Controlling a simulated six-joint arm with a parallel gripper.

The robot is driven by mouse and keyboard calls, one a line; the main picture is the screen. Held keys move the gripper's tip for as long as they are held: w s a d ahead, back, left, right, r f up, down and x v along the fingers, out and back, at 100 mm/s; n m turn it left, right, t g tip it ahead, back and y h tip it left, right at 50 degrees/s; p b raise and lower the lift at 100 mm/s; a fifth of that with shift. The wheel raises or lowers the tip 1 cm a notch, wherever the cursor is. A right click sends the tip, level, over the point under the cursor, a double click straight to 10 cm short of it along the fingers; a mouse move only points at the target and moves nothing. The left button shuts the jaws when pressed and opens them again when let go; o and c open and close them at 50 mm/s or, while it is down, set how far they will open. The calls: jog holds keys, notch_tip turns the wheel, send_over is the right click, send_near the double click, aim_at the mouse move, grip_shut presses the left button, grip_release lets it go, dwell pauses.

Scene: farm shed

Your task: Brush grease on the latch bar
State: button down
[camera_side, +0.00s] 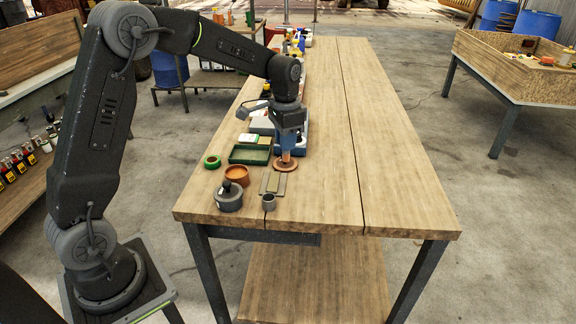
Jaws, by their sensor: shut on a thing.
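My gripper (288,148) points straight down over the near left part of the wooden table (390,180). It is shut on a small tan-orange thing, probably the brush, though mostly hidden by the fingers. Its lower end is directly above or in a flat, round orange-brown dish (286,166); I cannot tell whether they touch. A flat grey-and-tan piece (273,184), possibly the latch bar, lies just in front and left of the dish. Whether it bears grease is too small to tell.
Left of the gripper are a green tray (249,154), a green ring (212,161), an orange bowl (237,176) and a dark lidded pot (229,197). A small grey cup (268,202) stands near the front edge. Bottles crowd the far left edge. The table's right side is clear.

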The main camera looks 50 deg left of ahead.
jog(key=w+a+f, duration=0.2)
jog(key=a, duration=0.5)
jog(key=shift+n, duration=0.3)
jog(key=shift+s+a+f, duration=0.1)
jog(key=shift+a+f, duration=0.05)
jog(key=shift+f, duration=3.45)
jog(key=shift+s+d+f, duration=0.1)
jog(key=shift+s+d, duration=2.55)
jog(key=shift+w+a, duration=2.7)
notch_tip(320, 180, up, 8)
